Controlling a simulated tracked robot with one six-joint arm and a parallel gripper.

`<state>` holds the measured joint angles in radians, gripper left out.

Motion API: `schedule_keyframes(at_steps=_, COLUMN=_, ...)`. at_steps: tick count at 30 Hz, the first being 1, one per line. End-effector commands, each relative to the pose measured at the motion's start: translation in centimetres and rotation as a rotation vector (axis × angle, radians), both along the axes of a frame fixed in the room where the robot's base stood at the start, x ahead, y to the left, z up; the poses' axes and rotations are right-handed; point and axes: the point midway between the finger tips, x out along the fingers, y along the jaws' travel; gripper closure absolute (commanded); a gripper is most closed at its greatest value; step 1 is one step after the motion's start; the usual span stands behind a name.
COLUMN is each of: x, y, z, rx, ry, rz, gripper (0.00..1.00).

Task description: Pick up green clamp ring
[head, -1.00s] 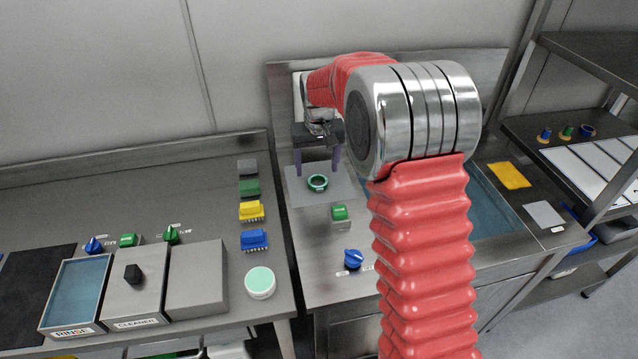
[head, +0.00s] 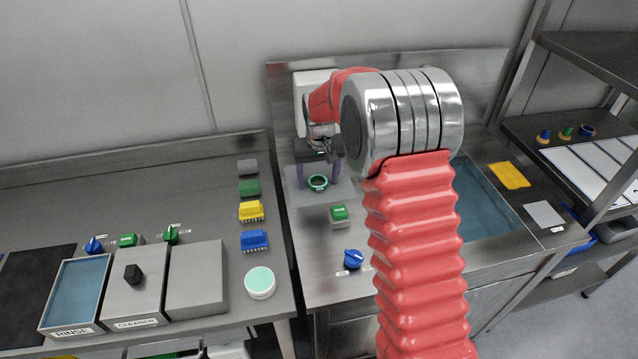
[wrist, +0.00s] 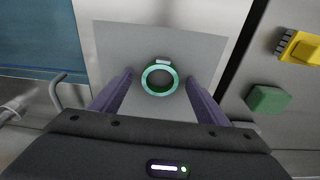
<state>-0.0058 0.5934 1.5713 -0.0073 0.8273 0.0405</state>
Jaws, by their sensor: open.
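The green clamp ring (head: 317,183) lies flat on a grey square mat (head: 339,197) at the back of the middle counter. In the wrist view the ring (wrist: 160,77) shows whole, with a pale tab on its upper edge in the picture. My gripper (head: 318,184) is open above the mat. Its two purple fingers (wrist: 161,80) stand apart on either side of the ring in the wrist view. The ring appears centred between them, with gaps on both sides. I cannot tell exactly how far the fingertips are above the mat.
A green-topped block (head: 340,213) and a blue knob (head: 353,259) are in front of the mat. A blue-floored sink (head: 487,205) lies to the right. Yellow (head: 251,211) and blue (head: 254,240) brushes sit on the left counter. The backsplash rises behind.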

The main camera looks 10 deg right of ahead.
Motion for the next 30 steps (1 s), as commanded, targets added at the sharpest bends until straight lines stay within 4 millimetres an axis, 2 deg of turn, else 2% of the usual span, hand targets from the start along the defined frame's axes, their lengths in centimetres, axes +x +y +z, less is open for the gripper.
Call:
schedule_keyframes(at_steps=4, x=0.0, y=0.0, z=0.02, rx=0.0, ry=0.0, rz=0.0, gripper=0.32)
schedule_keyframes(at_steps=23, x=0.0, y=-0.02, z=0.03, rx=0.0, ry=0.0, rz=0.0, gripper=0.76)
schedule_keyframes(at_steps=30, x=0.02, y=-0.03, z=0.08, rx=0.0, ry=-0.001, rz=0.0, gripper=0.77)
